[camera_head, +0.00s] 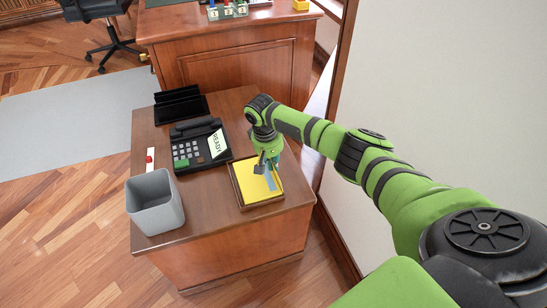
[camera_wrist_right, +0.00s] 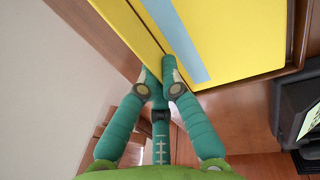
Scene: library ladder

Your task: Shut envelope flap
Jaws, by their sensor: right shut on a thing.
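A yellow envelope (camera_head: 250,183) lies in a shallow wooden tray (camera_head: 247,208) on the brown desk; a grey-blue strip (camera_head: 271,183) runs across it. My right gripper (camera_head: 266,164) is over the tray's far right part. In the right wrist view the envelope's large yellow face (camera_wrist_right: 240,40) shows with the strip (camera_wrist_right: 177,35), and a narrower yellow flap (camera_wrist_right: 125,22) lies along its edge. The fingers (camera_wrist_right: 161,74) are closed together at that edge and pinch the flap; the exact grip is partly hidden by the fingers. My left gripper is in neither view.
A black desk phone (camera_head: 200,147) stands left of the tray, with a black letter rack (camera_head: 181,105) behind it. A grey bin (camera_head: 154,202) stands at the desk's front left. A white wall (camera_head: 430,90) is close on the right.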

